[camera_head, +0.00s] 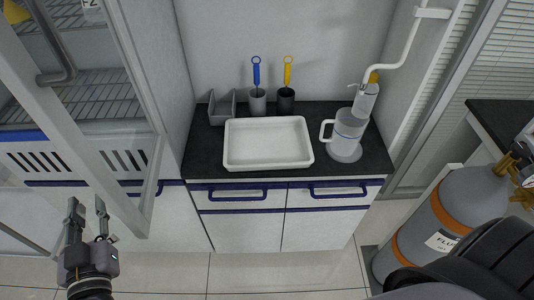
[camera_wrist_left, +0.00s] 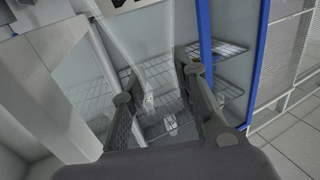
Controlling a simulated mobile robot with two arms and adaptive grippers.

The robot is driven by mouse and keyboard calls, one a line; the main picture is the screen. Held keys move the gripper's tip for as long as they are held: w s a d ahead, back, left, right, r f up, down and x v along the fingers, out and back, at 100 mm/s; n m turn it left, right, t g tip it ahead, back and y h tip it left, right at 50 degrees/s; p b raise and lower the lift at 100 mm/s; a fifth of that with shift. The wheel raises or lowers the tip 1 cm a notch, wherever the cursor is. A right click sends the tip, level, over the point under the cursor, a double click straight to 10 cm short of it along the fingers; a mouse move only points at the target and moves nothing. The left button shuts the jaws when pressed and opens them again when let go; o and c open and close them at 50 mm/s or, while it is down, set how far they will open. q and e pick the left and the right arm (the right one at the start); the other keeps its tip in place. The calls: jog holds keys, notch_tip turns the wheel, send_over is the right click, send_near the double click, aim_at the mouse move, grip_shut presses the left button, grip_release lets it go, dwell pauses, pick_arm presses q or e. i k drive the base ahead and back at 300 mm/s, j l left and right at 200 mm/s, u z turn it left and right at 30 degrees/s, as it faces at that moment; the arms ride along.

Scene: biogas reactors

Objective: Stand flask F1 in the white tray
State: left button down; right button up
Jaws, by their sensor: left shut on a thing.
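The white tray (camera_head: 268,143) lies empty on the dark counter in the head view. My left gripper (camera_head: 88,206) is at the lower left of the head view, beside the glass door and away from the tray. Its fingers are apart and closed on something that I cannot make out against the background. In the left wrist view, the gripper (camera_wrist_left: 160,88) points toward wire shelves behind glass. A small pale object (camera_wrist_left: 170,122) shows between the fingers; I cannot tell whether it is held. I cannot identify flask F1. My right gripper is out of view.
The glass door (camera_head: 105,130) stands at the left. On the counter (camera_head: 205,155) are a grey holder (camera_head: 222,108), two cups with blue and yellow tools (camera_head: 257,100), a jug (camera_head: 348,130) and a bottle (camera_head: 366,101). A gas cylinder (camera_head: 470,200) stands at the right.

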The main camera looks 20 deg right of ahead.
aim_at(249, 147)
jog(key=k+l, duration=0.35)
jog(key=i+l+z, duration=0.1)
jog(key=l+z, duration=0.25)
jog(key=i+l+z, duration=0.1)
jog(key=z, duration=0.2)
